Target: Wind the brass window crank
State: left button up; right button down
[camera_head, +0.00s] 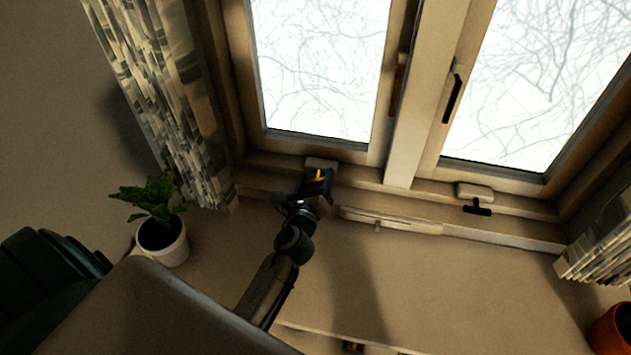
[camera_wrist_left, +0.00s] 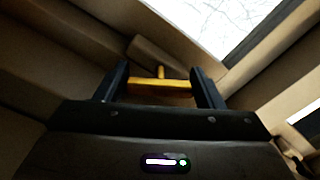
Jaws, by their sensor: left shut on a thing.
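The brass window crank (camera_wrist_left: 160,87) shows in the left wrist view as a gold bar with a short stem, lying crosswise between the two fingers of my left gripper (camera_wrist_left: 163,88). The stem meets a pale housing (camera_wrist_left: 155,60) on the window frame. In the head view my left gripper (camera_head: 318,180) is at the sill below the left window pane, and a bit of the brass crank (camera_head: 319,174) shows there. The left gripper is shut on the crank. The rest of the crank is hidden by the gripper. My right gripper is not in either view.
A black crank (camera_head: 477,207) hangs from a housing under the right pane. A black handle (camera_head: 453,97) is on the right window frame. A potted plant (camera_head: 162,240) stands left of my arm. Patterned curtains (camera_head: 165,95) hang at the left. An orange pot (camera_head: 611,328) is at lower right.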

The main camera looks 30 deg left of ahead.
pick_arm(q)
jog(key=shift+n, duration=0.5)
jog(key=o, duration=1)
jog(key=b+v, duration=0.2)
jog(key=v, duration=0.8)
jog(key=shift+f, duration=0.1)
jog(key=shift+s, duration=0.45)
